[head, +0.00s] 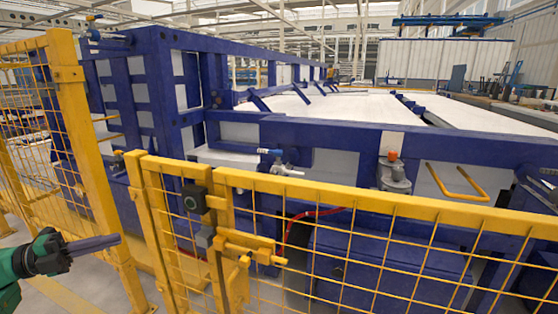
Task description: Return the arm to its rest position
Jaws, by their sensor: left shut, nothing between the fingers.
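My left gripper (114,240) is at the lower left in the head view, on the end of my green and black left arm. Its fingers are shut together and point right, with nothing between them. It is in front of the yellow fence and appears apart from it, though the gap in depth is hard to judge. My right gripper and arm are not in view.
A yellow mesh fence (395,205) with a latch (250,247) crosses the front. A yellow post (88,165) stands just behind my left gripper. Beyond is a large blue machine frame (160,80) with a white bed (340,106). Some grey floor (75,285) is clear at lower left.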

